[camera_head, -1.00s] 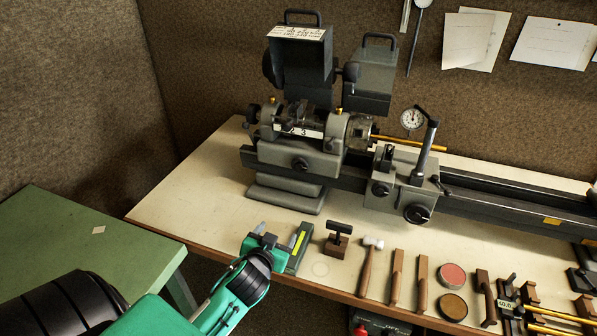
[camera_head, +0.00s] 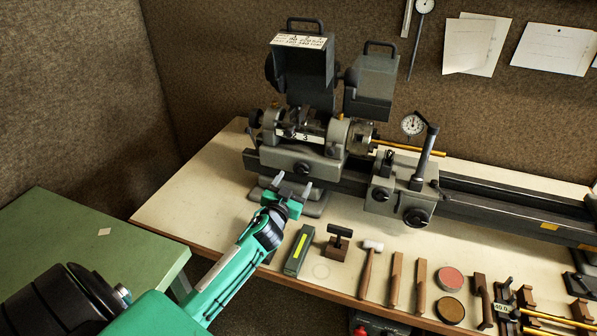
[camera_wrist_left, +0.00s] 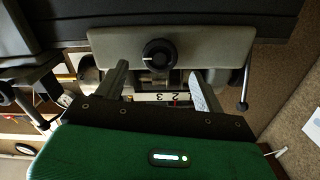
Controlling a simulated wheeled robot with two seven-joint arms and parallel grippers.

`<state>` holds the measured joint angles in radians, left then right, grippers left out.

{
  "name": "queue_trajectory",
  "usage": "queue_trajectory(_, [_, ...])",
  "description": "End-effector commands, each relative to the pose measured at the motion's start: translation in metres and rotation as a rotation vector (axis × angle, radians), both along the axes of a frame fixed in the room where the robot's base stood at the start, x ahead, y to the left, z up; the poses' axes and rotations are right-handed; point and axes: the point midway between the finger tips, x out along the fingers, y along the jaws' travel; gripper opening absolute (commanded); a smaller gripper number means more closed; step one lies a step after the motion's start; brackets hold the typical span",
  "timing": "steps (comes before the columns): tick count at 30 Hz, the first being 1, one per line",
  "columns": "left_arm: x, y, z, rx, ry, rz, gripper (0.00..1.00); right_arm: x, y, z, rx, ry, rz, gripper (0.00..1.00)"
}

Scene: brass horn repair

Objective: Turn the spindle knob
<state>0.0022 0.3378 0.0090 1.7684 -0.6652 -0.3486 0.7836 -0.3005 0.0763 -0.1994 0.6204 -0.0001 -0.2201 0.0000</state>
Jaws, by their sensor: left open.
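The lathe's headstock (camera_head: 330,170) stands at the back of the bench, with a round black knob (camera_head: 302,167) on its front face. I take this as the spindle knob. The knob shows large in the left wrist view (camera_wrist_left: 159,53), with a white pointer mark. My left gripper (camera_head: 292,186) is open and empty, just below and in front of the knob in the head view. In the left wrist view its two fingers (camera_wrist_left: 158,76) are spread, with the knob between and beyond their tips. I see no contact. My right gripper is in neither view.
A numbered white plate (camera_head: 303,136) is above the knob. The carriage (camera_head: 390,197) with its own black knob (camera_head: 416,216) is to the right.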

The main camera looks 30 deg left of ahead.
Motion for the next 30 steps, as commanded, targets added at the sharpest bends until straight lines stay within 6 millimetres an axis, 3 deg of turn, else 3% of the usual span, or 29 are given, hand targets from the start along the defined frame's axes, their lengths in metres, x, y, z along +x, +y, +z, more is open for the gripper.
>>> queue_trajectory(3, [0.020,0.005,0.003,0.000,-0.001,0.001,0.70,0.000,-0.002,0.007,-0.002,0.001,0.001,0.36])
queue_trajectory(9, [0.039,0.010,0.001,0.000,0.000,0.001,0.70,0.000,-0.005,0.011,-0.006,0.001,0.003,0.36])
queue_trajectory(21, [0.045,0.011,-0.001,-0.001,0.001,0.000,0.70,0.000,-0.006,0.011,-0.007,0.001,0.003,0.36])
queue_trajectory(28, [0.045,0.011,-0.001,-0.001,0.001,0.000,0.27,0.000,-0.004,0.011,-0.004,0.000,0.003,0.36])
queue_trajectory(30, [0.045,0.011,-0.001,-0.001,0.001,0.000,0.25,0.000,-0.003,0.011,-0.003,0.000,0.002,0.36])
